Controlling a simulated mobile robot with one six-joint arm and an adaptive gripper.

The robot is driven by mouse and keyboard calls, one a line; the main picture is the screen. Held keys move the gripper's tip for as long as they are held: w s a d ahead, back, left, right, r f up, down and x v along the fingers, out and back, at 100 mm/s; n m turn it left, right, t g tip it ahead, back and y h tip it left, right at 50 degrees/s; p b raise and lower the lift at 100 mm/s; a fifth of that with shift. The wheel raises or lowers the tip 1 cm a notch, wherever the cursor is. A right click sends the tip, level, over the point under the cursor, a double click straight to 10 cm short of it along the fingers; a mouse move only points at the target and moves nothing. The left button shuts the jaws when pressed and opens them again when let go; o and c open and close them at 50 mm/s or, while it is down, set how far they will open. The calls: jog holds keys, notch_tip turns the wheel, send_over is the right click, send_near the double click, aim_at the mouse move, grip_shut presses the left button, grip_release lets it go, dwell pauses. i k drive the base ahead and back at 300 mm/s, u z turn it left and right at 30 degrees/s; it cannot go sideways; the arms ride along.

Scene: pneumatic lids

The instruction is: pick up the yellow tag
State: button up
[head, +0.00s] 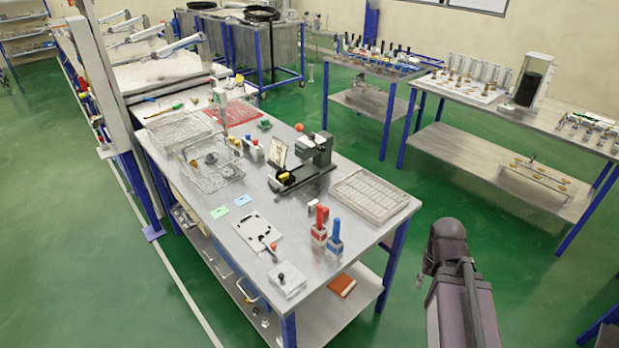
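I cannot pick out the yellow tag for certain. Small flat tags lie on the grey metal table (180,200): a pale green tag (219,212) and a light blue tag (243,200), side by side left of the middle. A small yellow piece (285,177) shows at the base of the dark green bench press (316,152), too small to identify. Another yellow spot (193,163) shows at the wire basket (213,165). My arm stands at the lower right, off the table. My gripper's fingers are not in view.
A grey tray (370,195) lies at the table's right edge. A white plate (256,231) lies in front of the tags. Green floor is clear between the tables.

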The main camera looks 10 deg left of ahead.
aim_at(285, 176)
jog(key=z, duration=0.7)
jog(key=i, duration=1.8)
jog(key=u, duration=1.55)
